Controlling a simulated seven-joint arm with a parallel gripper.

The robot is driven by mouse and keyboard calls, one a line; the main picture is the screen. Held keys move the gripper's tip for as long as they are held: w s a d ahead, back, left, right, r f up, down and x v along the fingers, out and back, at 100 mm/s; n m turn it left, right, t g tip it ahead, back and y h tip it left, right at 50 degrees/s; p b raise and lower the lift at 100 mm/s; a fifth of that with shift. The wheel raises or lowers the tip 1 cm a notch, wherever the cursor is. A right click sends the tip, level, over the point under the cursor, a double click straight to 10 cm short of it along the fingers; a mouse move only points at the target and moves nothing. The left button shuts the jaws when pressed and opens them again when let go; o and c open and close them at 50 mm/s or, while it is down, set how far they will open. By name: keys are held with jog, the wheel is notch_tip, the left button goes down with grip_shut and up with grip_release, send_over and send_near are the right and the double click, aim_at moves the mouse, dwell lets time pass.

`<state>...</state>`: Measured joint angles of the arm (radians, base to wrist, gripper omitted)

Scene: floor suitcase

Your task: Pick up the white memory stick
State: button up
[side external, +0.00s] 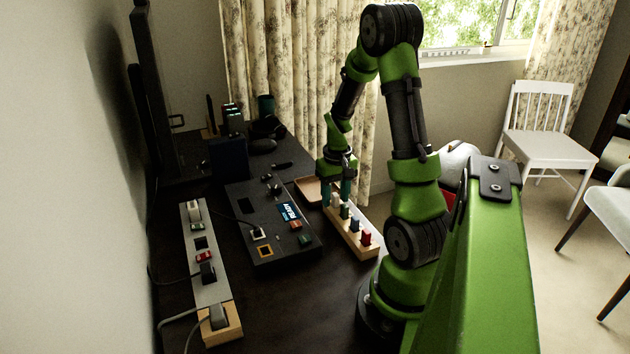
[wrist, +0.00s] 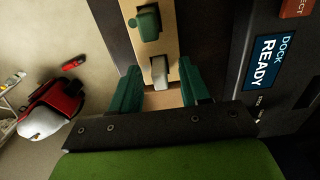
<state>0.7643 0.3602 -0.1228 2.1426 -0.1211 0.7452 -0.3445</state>
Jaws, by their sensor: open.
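The white memory stick (wrist: 160,72) stands in a wooden rack (wrist: 169,100) and looks pale grey in the wrist view. In the side external view the stick (side external: 336,199) shows at the far end of the rack (side external: 352,240). My gripper (wrist: 159,68) is open, with one green finger on each side of the stick. A gap shows between the stick and each finger in the wrist view. In the side external view my gripper (side external: 337,196) is low over that end of the rack, and its fingers partly hide the stick.
A green stick (wrist: 147,23) stands beside the white one. A dark dock panel (side external: 262,215) lies left of the rack. A shallow wooden tray (side external: 307,189) sits behind.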

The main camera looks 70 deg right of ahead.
grip_shut()
jog(key=shift+r, duration=0.1)
